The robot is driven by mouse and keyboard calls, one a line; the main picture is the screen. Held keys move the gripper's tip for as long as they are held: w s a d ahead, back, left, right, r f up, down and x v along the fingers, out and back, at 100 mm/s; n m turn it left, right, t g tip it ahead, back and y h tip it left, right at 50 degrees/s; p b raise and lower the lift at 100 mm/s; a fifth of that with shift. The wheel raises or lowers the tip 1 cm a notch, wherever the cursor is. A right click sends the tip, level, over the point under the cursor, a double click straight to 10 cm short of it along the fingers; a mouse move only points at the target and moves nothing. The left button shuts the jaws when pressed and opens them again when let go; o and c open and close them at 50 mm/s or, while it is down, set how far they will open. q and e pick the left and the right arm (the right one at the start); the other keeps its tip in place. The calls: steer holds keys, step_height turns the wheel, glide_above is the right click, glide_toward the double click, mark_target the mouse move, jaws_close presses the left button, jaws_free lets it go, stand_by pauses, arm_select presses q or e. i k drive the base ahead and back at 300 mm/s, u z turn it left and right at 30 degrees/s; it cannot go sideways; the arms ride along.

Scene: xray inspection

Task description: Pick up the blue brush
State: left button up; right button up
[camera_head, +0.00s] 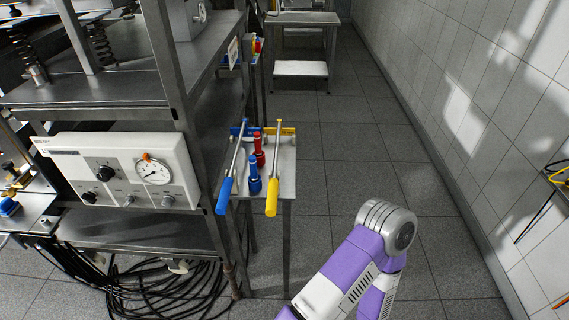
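A long tool with a blue handle (225,195), a thin metal shaft and a blue head looks like the blue brush. It lies on a small grey side table (286,178) at the centre, its handle sticking out past the near edge. Beside it is a shorter blue tool (254,178), then a red tool (259,150) behind. A long yellow-handled tool (272,197) with a yellow head lies on the right. No gripper shows in the head view. A purple and white arm link of mine is at the bottom, right of the table and apart from it.
A metal rack with a white gauge box (122,170) stands directly left of the side table. Black cables (165,291) lie coiled under it. A tiled wall (490,110) runs along the right. Open tiled floor (370,150) lies between table and wall.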

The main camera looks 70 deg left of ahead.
mark_target(252, 160)
steer(key=u, duration=3.2)
